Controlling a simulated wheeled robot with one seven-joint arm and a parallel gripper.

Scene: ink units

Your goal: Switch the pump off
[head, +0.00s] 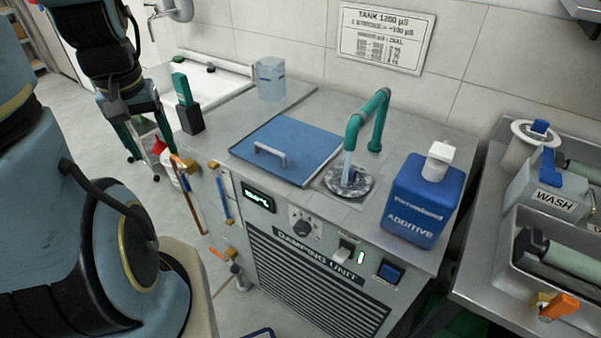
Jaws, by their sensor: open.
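The damping unit (310,288) stands in the middle of the head view. Its front panel has a light toggle switch (346,249) beside a lit green lamp (361,257), a dark knob (302,228) and a blue square button (390,272). The small labels are unreadable, so I cannot tell which control is the pump's. A pale stream shows below the teal pipe (353,130) over a round drain (348,181). My gripper (152,146) hangs at the upper left, open and empty, its teal fingers pointing down, well apart from the panel.
A blue lid (286,147) with a handle and a blue additive jug (424,200) are on the unit's top. A black holder with a green item (186,105) stands at its left corner. A wash bottle (549,190) and trays are at the right. Floor is partly clear left.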

